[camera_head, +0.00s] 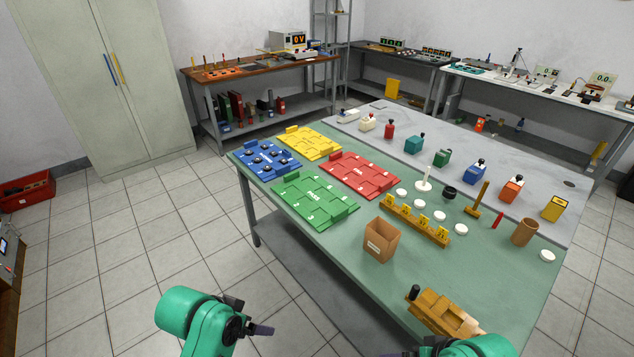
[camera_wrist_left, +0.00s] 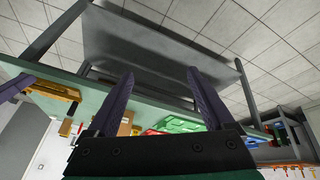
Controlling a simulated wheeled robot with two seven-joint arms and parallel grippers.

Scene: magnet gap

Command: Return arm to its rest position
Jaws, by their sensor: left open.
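My left arm comes in at the bottom left of the head view, green with a dark gripper (camera_head: 262,330) held over the floor in front of the table. In the left wrist view its two purple fingers (camera_wrist_left: 160,73) stand apart with nothing between them. It touches nothing and is clear of the table (camera_head: 290,237). My right arm shows only in part at the bottom right edge of the head view, and its fingers are mostly cut off. A purple finger at the left edge of the wrist view (camera_wrist_left: 12,86) seems to belong to it.
The table holds blue (camera_head: 266,158), yellow (camera_head: 314,142), red (camera_head: 360,175) and green (camera_head: 314,200) trays. A cardboard box (camera_head: 382,240), a yellow rack (camera_head: 415,222) and a wooden block (camera_head: 445,310) stand nearer. Floor left of the table is free.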

